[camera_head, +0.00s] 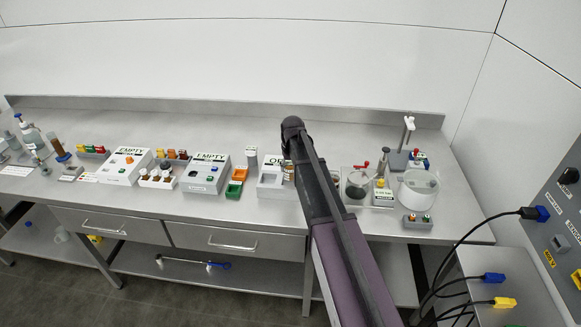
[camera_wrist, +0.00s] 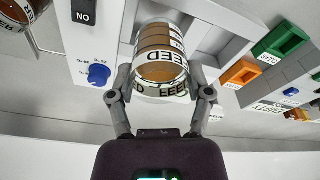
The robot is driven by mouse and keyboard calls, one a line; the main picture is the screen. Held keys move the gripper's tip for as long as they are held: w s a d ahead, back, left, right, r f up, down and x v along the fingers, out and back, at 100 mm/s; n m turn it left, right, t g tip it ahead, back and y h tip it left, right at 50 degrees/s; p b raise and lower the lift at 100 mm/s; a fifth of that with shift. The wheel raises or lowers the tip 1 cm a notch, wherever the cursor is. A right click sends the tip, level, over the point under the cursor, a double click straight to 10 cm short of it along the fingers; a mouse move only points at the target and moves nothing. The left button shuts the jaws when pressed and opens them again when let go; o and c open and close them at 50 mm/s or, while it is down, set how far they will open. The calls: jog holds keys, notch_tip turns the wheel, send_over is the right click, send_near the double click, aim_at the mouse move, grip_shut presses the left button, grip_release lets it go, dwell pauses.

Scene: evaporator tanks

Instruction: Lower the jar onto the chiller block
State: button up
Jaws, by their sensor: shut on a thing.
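A glass jar (camera_wrist: 158,62) of brown liquid with a white FEED label fills the middle of the wrist view. My gripper (camera_wrist: 161,80) is shut on it, one finger on each side. In the head view only a sliver of the jar (camera_head: 289,173) shows beside my arm, which hides the gripper. A light grey unit (camera_wrist: 72,62) with a blue knob and a black label is close behind the jar. It also shows in the head view (camera_head: 269,188), left of my arm. I cannot tell whether it is the chiller block, or whether the jar touches it.
Orange and green trays (camera_head: 236,185) lie left of the unit. Further left are white EMPTY boxes (camera_head: 206,174). Right of my arm stand a glass vessel (camera_head: 356,186) and a large clear tank (camera_head: 417,188). The bench's front strip (camera_head: 255,212) is clear.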

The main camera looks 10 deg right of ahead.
aim_at(290, 174)
jog(key=shift+f+b, duration=1.65)
jog(key=shift+f, duration=0.15)
jog(key=shift+f, duration=0.1)
jog(key=o, duration=1.3)
jog(key=shift+s, duration=0.1)
jog(key=s+m+g, duration=0.1)
jog(key=s, duration=2.8)
jog(key=shift+a+g, duration=0.3)
jog(key=shift+g, duration=0.1)
jog(key=shift+w+f, duration=0.1)
